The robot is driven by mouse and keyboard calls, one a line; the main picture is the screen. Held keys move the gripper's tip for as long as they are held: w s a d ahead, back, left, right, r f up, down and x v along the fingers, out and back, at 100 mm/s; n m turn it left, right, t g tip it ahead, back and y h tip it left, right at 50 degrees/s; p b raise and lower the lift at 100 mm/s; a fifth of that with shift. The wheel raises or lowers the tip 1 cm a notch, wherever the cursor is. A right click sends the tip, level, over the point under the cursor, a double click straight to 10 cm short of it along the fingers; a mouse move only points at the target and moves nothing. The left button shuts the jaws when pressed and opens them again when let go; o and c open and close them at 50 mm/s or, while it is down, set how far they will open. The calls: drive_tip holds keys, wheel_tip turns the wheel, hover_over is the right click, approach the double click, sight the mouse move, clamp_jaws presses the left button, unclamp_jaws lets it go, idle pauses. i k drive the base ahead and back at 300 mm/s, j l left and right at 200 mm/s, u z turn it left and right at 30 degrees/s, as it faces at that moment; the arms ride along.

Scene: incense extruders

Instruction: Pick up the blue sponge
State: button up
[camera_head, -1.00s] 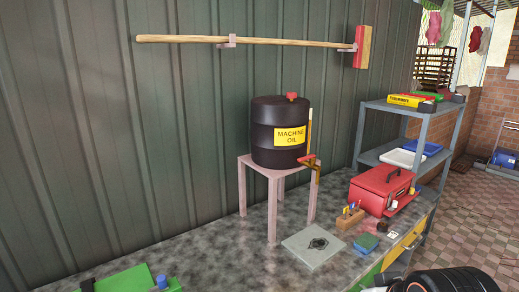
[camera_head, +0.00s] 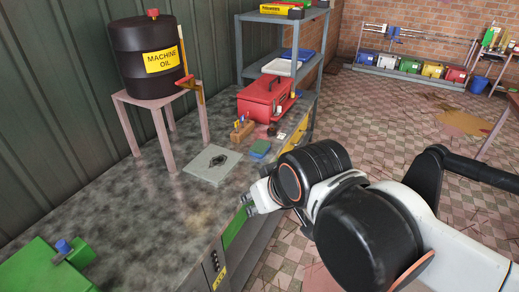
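The blue sponge (camera_head: 260,148), a small block with a green lower layer, lies on the workbench (camera_head: 150,225) near its front edge. It is just right of a grey square plate (camera_head: 212,166) and in front of a red toolbox (camera_head: 265,99). My gripper (camera_head: 249,203) is at the end of my arm, by the bench's front edge. It is nearer to the camera than the sponge and apart from it. Its fingers are small and partly hidden by the arm, so I cannot see whether they are open.
A wooden block with small tools (camera_head: 242,131) stands left of the sponge. A black machine oil drum (camera_head: 144,56) sits on a pink stand (camera_head: 160,106) at the back. A green machine (camera_head: 40,268) is at the lower left. The bench between is clear.

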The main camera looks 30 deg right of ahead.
sight(258, 149)
drive_tip(key=i+l+z, duration=0.25)
drive_tip(key=i+l, duration=0.2)
drive_tip(key=i+l+z, duration=0.3)
drive_tip(key=i+l, duration=0.15)
